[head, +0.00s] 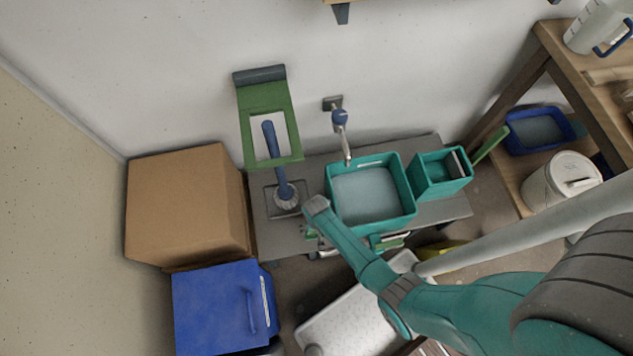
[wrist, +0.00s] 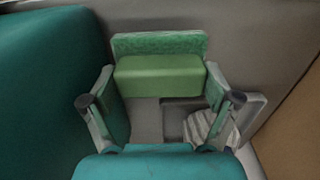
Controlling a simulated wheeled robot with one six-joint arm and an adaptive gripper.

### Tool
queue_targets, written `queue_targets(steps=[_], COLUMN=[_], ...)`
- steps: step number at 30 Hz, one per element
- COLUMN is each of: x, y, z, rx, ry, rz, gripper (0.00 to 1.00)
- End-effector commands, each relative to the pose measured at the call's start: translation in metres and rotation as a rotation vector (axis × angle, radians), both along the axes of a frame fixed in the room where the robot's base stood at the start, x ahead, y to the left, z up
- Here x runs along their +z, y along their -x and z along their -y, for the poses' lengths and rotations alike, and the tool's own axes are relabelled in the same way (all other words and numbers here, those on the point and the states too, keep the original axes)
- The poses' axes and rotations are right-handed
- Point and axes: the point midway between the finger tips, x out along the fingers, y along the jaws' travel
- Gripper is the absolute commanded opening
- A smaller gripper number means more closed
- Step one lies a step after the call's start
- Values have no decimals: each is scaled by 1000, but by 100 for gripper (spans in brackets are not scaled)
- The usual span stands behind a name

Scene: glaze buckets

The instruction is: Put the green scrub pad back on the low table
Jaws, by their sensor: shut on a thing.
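The green scrub pad (wrist: 160,76), a light green block with a darker, rough green face, is between my gripper's fingers in the wrist view. My gripper (wrist: 163,92) is shut on it, one finger at each end. In the head view my gripper (head: 314,236) is over the front part of the low table (head: 272,240), left of the teal basin, and my arm hides most of the pad. The grey tabletop shows beneath the pad in the wrist view. I cannot tell whether the pad touches it.
The teal basin (head: 411,190) of water stands close to my gripper. A blue-handled brush (head: 272,150) stands on a dark plate on its other side. A teal bin (head: 440,178) is at the table's right. A cardboard box (head: 185,205) and a blue bin (head: 215,310) are left.

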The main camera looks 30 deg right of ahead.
Motion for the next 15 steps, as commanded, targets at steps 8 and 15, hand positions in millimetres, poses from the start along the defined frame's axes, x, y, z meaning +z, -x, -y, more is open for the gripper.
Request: queue_targets(steps=[8,15], x=[-19,-19], y=[-1,0], z=[0,0], rx=[0,0], ry=[0,0], rz=[1,1], gripper=[55,55])
